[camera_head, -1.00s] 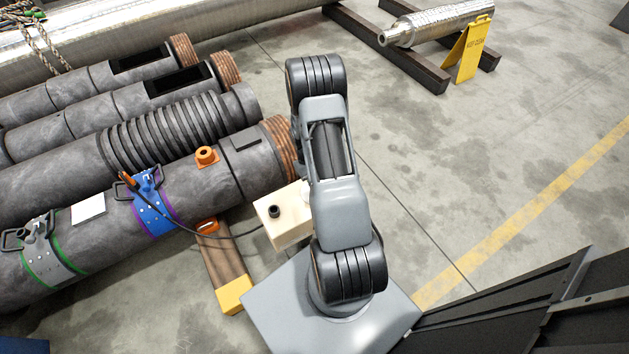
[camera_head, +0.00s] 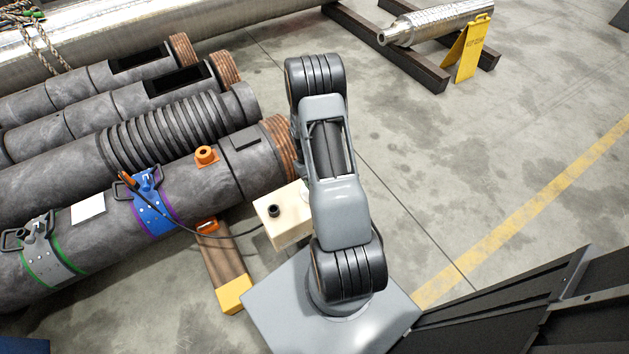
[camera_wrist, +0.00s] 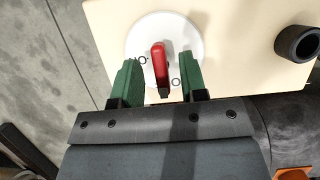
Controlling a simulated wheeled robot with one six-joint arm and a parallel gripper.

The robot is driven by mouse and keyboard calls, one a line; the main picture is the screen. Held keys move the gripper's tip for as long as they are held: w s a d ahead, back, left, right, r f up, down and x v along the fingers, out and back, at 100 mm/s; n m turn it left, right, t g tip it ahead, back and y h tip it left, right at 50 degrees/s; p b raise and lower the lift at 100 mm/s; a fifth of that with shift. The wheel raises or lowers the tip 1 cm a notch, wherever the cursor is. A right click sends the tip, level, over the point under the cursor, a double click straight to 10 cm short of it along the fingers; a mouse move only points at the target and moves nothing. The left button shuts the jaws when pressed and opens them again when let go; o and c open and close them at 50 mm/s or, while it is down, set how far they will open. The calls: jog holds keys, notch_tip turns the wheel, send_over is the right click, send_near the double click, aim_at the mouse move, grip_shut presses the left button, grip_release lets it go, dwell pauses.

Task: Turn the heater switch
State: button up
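The heater box (camera_head: 287,228) is a cream box beside the pipes in the head view, partly hidden behind my arm. In the wrist view, its cream face (camera_wrist: 235,35) carries a white round dial with a red heater switch (camera_wrist: 159,62). The switch's red lever points roughly up and down in the picture. My gripper (camera_wrist: 161,82) is open, with one green finger on each side of the switch's lower end. Gaps show between the fingers and the red lever. In the head view my gripper is hidden behind my arm.
A black round socket (camera_wrist: 297,42) sticks out of the box to the right of the switch. A black cable runs from the box to a blue clamp (camera_head: 154,212) on the front pipe. An orange-ended wooden block (camera_head: 226,268) lies near the box. Open floor lies to the right.

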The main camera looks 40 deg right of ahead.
jog(key=shift+r, duration=0.1)
jog(key=p+v, duration=0.3)
jog(key=v, duration=1)
jog(key=shift+w+r, duration=0.15)
jog(key=shift+r, duration=0.15)
